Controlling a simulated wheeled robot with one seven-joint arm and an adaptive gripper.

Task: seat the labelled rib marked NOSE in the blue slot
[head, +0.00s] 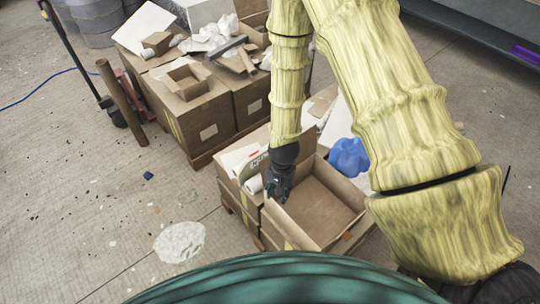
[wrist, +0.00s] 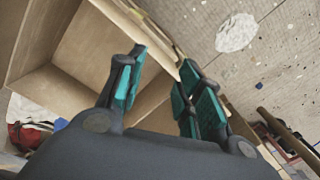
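My gripper (head: 278,188) hangs at the left wall of an open cardboard box (head: 326,199). In the wrist view my gripper (wrist: 163,62) has its two teal-padded fingers apart, with a gap between them. Part of the cardboard box (wrist: 65,90) shows behind them; I cannot tell whether a finger touches its wall. A white piece with a red mark and dark lettering (head: 249,168) lies just left of my gripper in the head view. Its lettering is too small to read, so I cannot tell whether it is the NOSE rib. I cannot make out a blue slot.
A lumpy blue object (head: 348,157) lies behind the open box. Stacked cartons (head: 205,112) with tools and white scraps stand farther back. The floor at left is mostly clear, with a white patch (head: 180,242).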

